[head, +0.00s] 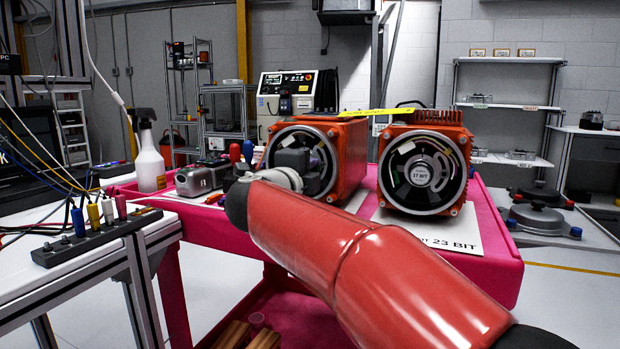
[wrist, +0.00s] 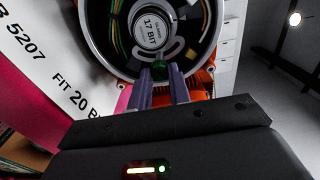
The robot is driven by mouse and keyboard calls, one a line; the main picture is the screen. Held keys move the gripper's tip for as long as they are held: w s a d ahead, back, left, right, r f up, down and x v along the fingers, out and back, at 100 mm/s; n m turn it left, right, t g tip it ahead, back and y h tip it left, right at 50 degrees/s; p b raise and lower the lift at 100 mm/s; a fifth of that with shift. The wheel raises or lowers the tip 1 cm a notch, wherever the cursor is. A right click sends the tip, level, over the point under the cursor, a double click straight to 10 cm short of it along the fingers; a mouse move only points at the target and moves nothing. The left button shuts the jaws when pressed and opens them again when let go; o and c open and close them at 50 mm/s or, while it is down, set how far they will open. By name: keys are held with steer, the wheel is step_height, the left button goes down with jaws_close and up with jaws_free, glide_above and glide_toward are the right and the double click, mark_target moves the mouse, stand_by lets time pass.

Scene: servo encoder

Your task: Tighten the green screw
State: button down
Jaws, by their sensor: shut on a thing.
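The green screw (wrist: 160,68) shows in the wrist view at the lower edge of a motor's round encoder opening (wrist: 152,28), which holds wires and a disc marked 17 BIT. In the head view my gripper (head: 308,168) is in front of the face of the left orange motor (head: 345,160). My wrist hides part of that face, and the screw cannot be seen there.
A second orange motor (head: 422,165), also marked 17 BIT, stands to the right on the pink cart (head: 495,265). A yellow strip (head: 380,112) lies across the tops. A spray bottle (head: 148,155) and a grey device (head: 203,177) are on the left. White label sheets lie under the motors.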

steer(key=shift+f+m+b, duration=0.15)
steer(key=shift+m+b, duration=1.4)
steer(key=shift+m, duration=1.75)
steer(key=c, duration=1.3)
jaws_free()
steer(key=v, duration=0.8)
